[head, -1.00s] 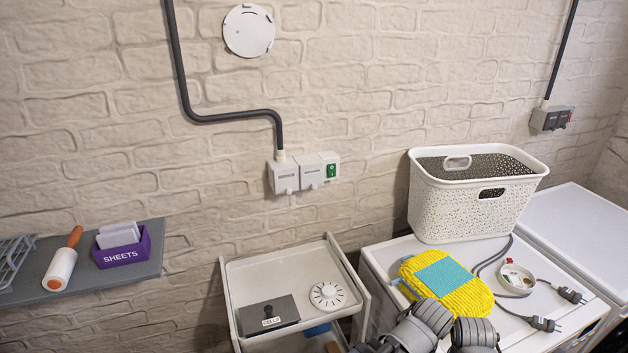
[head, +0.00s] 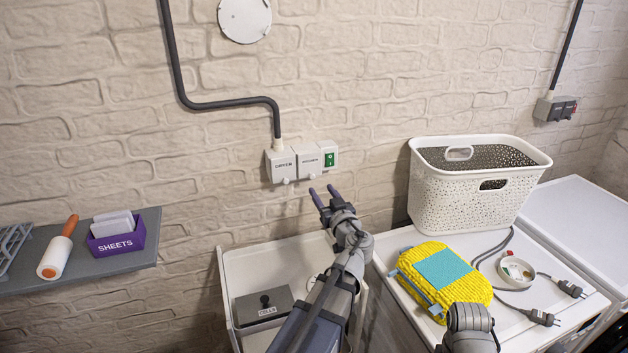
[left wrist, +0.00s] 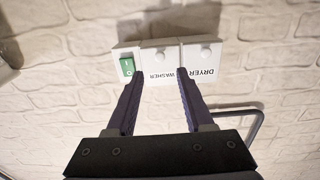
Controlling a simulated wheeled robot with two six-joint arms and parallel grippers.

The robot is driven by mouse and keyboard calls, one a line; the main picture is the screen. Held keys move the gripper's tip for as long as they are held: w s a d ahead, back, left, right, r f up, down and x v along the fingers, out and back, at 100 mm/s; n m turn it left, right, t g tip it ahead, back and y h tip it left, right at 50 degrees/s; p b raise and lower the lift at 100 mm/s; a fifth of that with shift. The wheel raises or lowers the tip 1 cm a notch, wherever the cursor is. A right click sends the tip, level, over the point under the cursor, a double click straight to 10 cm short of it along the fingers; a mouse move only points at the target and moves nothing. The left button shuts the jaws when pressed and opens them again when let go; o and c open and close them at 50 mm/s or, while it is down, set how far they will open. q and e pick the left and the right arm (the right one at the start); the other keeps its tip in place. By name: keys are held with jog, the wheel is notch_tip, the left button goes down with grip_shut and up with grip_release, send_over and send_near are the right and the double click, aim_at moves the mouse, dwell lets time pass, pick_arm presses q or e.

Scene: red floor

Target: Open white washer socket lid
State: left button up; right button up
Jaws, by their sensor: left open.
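The white washer socket lid (head: 309,159) is on the wall, between the dryer socket lid (head: 281,165) and the green switch (head: 329,160). It looks closed, with a small knob at its lower edge. In the left wrist view the washer lid (left wrist: 160,60) appears upside down, with its label facing the fingers. My left gripper (head: 322,189) is open and empty, just below the sockets. In the left wrist view its fingertips (left wrist: 160,72) lie on either side of the washer lid; contact cannot be told.
A white cart (head: 238,275) with a grey box (head: 262,306) stands below the sockets. At right, a white basket (head: 465,205) and a yellow bundle (head: 446,275) sit on a white appliance with cables. A grey shelf (head: 100,264) is at left.

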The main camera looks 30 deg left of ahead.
aim_at(312, 177)
pick_arm(q)
jog(key=shift+x, duration=3.9)
jog(key=shift+c, duration=0.2)
grip_shut()
